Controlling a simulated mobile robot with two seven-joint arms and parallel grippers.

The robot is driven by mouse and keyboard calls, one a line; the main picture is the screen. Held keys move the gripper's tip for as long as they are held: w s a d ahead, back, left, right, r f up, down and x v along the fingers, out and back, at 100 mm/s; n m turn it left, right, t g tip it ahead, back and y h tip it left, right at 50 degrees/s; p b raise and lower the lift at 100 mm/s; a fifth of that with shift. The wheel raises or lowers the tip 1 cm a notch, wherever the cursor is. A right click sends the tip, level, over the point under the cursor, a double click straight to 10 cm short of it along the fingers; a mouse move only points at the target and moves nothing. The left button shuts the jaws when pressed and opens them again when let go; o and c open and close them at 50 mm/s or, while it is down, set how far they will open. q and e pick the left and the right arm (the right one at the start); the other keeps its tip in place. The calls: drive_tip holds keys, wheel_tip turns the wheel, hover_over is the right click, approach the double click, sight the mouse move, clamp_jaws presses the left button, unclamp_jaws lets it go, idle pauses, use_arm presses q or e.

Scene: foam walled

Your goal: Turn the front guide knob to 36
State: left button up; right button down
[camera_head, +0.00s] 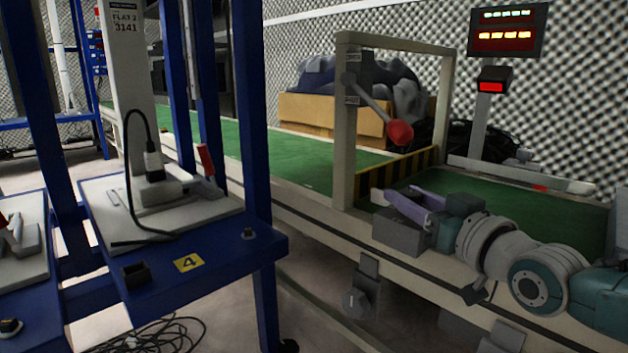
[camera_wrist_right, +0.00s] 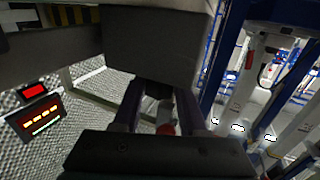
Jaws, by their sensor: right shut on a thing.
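My right gripper (camera_head: 394,197) comes in from the right over the near edge of the conveyor (camera_head: 315,205). Its purple fingers lie just above a grey block (camera_head: 399,237) on the near rail. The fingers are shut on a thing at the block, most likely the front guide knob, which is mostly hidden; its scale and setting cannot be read. In the right wrist view the fingers (camera_wrist_right: 156,95) reach up to the block (camera_wrist_right: 165,45), with a dark part between them. My left gripper is not in view.
A frame (camera_head: 345,130) with a red-ball lever (camera_head: 399,132) stands over the belt, close to my right gripper. A dial box (camera_head: 360,300) hangs below the rail. A lit display (camera_head: 507,28) stands behind. A blue workbench (camera_head: 215,265) stands at left.

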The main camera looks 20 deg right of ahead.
drive_tip(key=m+h+p, duration=0.2)
drive_tip(key=h, duration=0.1)
drive_tip(key=shift+a+r+h+p, duration=0.1)
drive_tip(key=shift+r+h+p, duration=0.1)
drive_tip(key=shift+h+p, duration=0.15)
drive_tip(key=shift+f+m+g+h+p, duration=0.15)
drive_tip(key=shift+m+g+h+p, duration=0.35)
drive_tip(key=shift+m+h, duration=0.8)
drive_tip(key=shift+h, duration=0.55)
drive_tip(key=shift+c, duration=2.2)
unclamp_jaws()
